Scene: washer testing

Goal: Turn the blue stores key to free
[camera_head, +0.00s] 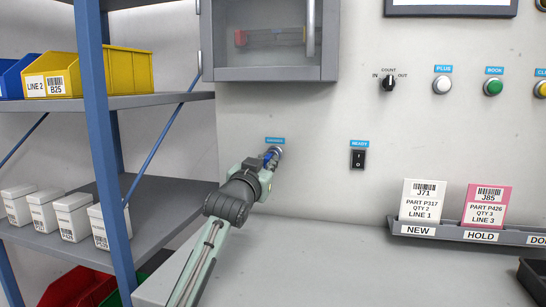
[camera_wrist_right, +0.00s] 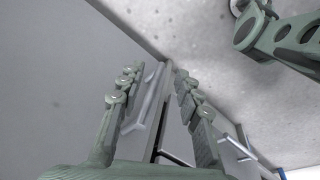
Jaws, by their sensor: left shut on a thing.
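The blue key (camera_head: 267,156) sits in a round metal lock (camera_head: 279,151) on the pale wall, below a small blue label (camera_head: 275,141) whose text is too small to read surely. My left gripper (camera_head: 270,161) is shut on the key, close to the wall. The fingers hide most of the key, and I cannot tell which way it is turned. My right gripper (camera_wrist_right: 156,78) shows only in the right wrist view. Its two fingers are apart with nothing held between them.
A selector knob (camera_head: 389,83) and push buttons are higher right. A grey cabinet (camera_head: 270,74) hangs above. A shelf unit (camera_head: 95,120) stands left. A card rack (camera_head: 470,234) is right; the counter's (camera_head: 320,260) middle is clear.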

